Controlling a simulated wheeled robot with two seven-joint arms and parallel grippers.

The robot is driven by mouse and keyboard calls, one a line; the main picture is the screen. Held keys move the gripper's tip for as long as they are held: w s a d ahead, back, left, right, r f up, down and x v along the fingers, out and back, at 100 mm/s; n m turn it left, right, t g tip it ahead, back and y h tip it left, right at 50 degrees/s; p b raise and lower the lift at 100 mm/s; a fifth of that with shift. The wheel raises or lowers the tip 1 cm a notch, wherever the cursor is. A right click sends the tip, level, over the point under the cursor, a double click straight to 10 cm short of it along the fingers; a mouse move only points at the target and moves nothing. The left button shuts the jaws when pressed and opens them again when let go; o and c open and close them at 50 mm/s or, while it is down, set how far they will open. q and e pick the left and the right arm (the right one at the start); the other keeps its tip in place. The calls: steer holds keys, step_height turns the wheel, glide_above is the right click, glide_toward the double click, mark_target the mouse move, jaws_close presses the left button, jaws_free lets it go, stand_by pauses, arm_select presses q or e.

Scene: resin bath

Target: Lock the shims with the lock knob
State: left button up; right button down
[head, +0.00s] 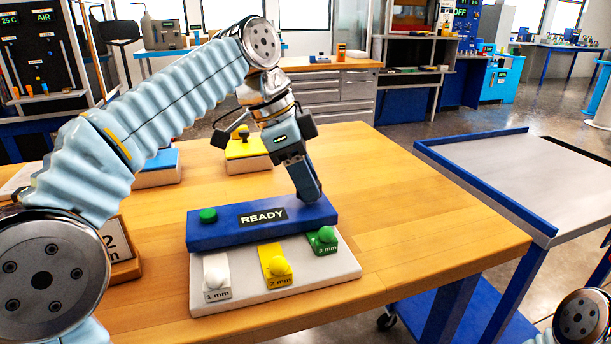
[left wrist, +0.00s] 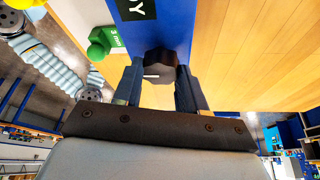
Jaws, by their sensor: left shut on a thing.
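A blue block (head: 240,229) with a READY label and a green round button lies along the back of a pale base plate (head: 318,282). Three shims with ball handles stick out at its front: white 1 mm (head: 216,280), yellow 2 mm (head: 277,268) and green (head: 323,241). Whether their inner ends reach under the block is hidden. My left gripper (head: 311,194) points down at the block's right end. In the left wrist view it is shut on the black lock knob (left wrist: 160,66), which has a white line and sits at the block's end. My right gripper is not in view.
The wooden table (head: 420,220) is clear to the right. Behind the block stands a yellow-topped block with a black knob (head: 247,146); a blue-topped one (head: 160,162) is further left. A framed number sign (head: 120,250) stands left. A blue-edged grey cart (head: 500,185) stands right.

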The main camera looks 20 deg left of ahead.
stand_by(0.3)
arm_select(q)
steer(key=o, duration=1.1)
steer(key=shift+c, duration=0.2)
steer(key=w+v, duration=0.1)
steer(key=v, duration=0.6)
steer(key=shift+s+r, duration=0.25)
steer(key=shift+s, duration=0.3)
steer(key=shift+a, duration=0.1)
